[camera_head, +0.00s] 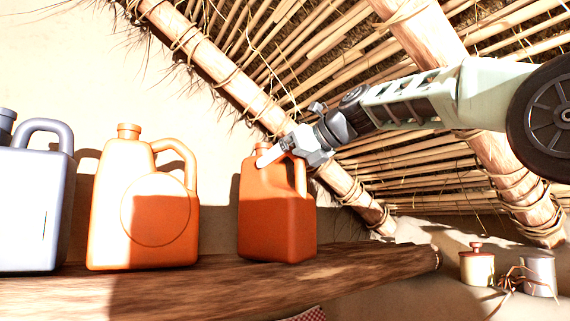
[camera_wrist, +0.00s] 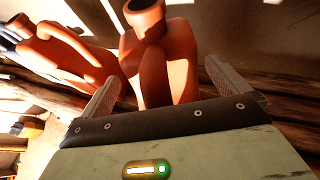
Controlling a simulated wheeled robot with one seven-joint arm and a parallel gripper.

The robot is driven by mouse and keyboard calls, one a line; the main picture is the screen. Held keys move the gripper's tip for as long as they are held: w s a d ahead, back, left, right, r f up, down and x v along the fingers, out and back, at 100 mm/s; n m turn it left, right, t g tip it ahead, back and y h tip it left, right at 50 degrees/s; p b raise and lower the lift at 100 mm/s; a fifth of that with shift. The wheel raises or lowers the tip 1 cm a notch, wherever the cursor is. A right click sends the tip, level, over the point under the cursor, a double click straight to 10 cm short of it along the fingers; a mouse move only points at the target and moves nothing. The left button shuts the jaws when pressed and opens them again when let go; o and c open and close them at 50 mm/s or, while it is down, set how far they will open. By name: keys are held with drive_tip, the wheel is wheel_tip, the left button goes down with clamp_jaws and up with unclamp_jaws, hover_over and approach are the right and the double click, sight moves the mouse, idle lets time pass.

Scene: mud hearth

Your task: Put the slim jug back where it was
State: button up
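The slim orange jug (camera_head: 277,215) stands upright on the wooden shelf (camera_head: 220,285), at the right of the row of jugs. My gripper (camera_head: 278,155) is at its top, beside the neck and handle, with one finger showing in front of the jug. In the wrist view the jug's neck and handle (camera_wrist: 180,50) lie between the fingers of my gripper (camera_wrist: 165,85). The fingers are wide apart, with gaps visible on both sides of the jug. The far fingertip is partly hidden in the head view.
A broader orange jug (camera_head: 145,220) with a round mark stands to the left, and a grey-blue jug (camera_head: 35,205) further left. The shelf is bare to the right of the slim jug. A lidded pot (camera_head: 477,268) and a grey canister (camera_head: 540,275) stand at lower right. Sloping roof poles are overhead.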

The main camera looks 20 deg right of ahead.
drive_tip(key=b+v, duration=0.3)
drive_tip(key=v, duration=0.9)
drive_tip(key=shift+r, duration=0.1)
